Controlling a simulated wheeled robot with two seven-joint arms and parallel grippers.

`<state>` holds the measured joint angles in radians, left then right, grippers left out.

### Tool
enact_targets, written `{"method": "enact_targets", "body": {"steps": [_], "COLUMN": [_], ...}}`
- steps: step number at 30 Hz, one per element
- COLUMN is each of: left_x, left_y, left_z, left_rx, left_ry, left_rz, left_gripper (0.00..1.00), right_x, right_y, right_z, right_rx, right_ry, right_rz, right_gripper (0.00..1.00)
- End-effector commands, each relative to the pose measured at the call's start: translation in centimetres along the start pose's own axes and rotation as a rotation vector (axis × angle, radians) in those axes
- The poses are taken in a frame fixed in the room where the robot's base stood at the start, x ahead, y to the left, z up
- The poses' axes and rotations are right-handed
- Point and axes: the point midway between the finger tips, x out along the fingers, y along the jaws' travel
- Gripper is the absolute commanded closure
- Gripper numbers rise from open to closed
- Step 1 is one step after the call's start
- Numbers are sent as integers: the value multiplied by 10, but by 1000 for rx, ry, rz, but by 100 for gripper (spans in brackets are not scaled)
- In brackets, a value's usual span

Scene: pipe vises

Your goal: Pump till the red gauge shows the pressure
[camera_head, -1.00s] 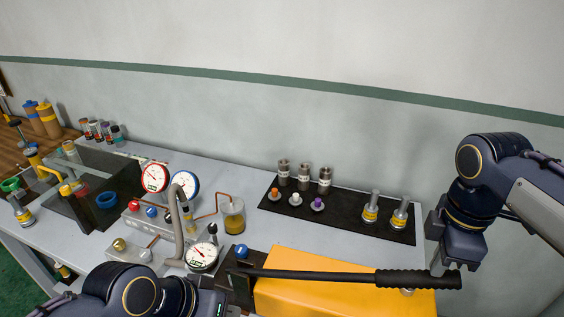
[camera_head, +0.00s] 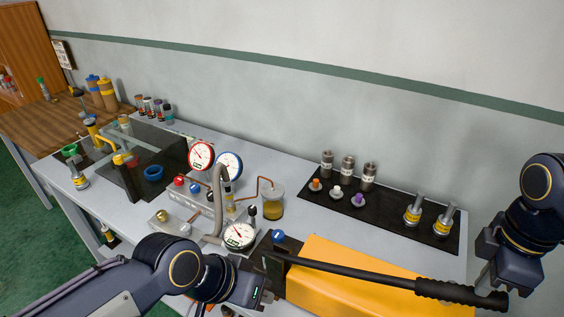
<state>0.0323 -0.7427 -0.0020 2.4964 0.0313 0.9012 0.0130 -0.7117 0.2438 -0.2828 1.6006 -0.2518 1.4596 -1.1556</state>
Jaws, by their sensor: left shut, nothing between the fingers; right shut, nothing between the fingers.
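The red-rimmed gauge (camera_head: 201,156) stands upright at the back of the valve block, with a dark needle on a white dial; its reading is too small to make out. The yellow pump (camera_head: 335,275) lies at the front of the bench. Its long black lever (camera_head: 385,277) runs right to a thick grip (camera_head: 462,293). My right gripper (camera_head: 487,279) is shut and empty, just behind the grip's end; I cannot tell whether they touch. My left gripper (camera_head: 262,293) is at the bottom, in front of the pump's left end, shut and empty, its fingertips hardly visible.
A blue-rimmed gauge (camera_head: 230,166) stands beside the red one, and a dark-rimmed gauge (camera_head: 240,236) is nearer. A jar of yellow liquid (camera_head: 273,205) stands behind the pump. A black mat (camera_head: 392,213) carries several fittings. A dark transparent box (camera_head: 150,165) is at left.

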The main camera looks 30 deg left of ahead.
Motion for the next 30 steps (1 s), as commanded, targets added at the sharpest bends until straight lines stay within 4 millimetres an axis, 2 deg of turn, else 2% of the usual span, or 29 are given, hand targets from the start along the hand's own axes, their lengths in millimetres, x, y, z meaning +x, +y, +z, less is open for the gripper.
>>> {"method": "enact_targets", "body": {"steps": [1,9,23,30], "left_x": [5,18,20,31], "left_y": [-2,-8,-9,-14], "left_z": [3,9,10,16], "left_rx": [0,0,0,0], "left_ry": [0,0,0,0], "left_rz": [0,0,0,0], "left_gripper": [100,100,100,100], "right_x": [8,31,36,55], "right_y": [0,-1,-1,-1], "right_z": [1,7,8,12], "right_rx": [0,-1,-1,0], "right_ry": [0,1,0,0], "right_rz": [-2,-1,-2,-3], "right_gripper": [100,100,100,100]}}
